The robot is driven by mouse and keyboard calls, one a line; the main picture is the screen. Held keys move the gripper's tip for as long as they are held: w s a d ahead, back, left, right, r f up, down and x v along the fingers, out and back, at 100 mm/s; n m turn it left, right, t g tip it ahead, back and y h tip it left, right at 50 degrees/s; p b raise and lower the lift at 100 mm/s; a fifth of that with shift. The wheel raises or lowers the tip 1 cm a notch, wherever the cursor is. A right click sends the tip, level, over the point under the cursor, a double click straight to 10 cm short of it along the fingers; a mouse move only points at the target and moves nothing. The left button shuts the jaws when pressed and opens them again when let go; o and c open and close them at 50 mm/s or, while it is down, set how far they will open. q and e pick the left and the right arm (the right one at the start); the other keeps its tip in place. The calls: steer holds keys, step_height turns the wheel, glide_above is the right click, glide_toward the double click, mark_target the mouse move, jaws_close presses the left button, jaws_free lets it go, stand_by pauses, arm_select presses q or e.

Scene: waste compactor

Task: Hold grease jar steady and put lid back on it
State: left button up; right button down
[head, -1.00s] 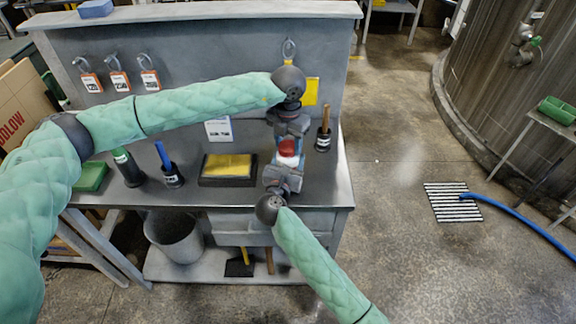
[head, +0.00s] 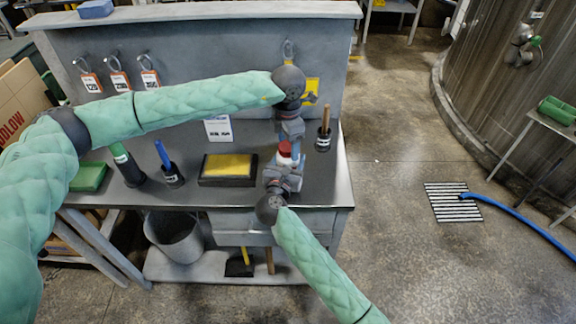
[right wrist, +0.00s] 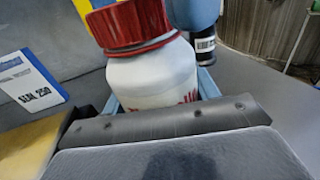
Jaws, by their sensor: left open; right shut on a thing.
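The grease jar (right wrist: 150,80) is white with red lettering and stands between the fingers of my right gripper (head: 284,168), which is shut on it. The red lid (right wrist: 130,24) sits on top of the jar in the right wrist view; whether it is fully tight I cannot tell. In the head view the lid (head: 285,147) shows as a small red and white patch between my two grippers. My left gripper (head: 291,141) is open, close beside and above the lid. The jar's lower part is hidden by my right gripper.
A black tray with a yellow pad (head: 228,168) lies left of the jar. A dark cup with a wooden handle (head: 323,138) stands to the right. A white label card (head: 218,128) stands behind. The bench's right front corner is clear.

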arm_select(q)
steer(key=shift+r, duration=2.2)
steer(key=shift+c, duration=0.4)
steer(key=shift+r+n, duration=1.75)
steer(key=shift+n, duration=0.15)
steer(key=shift+f, duration=4)
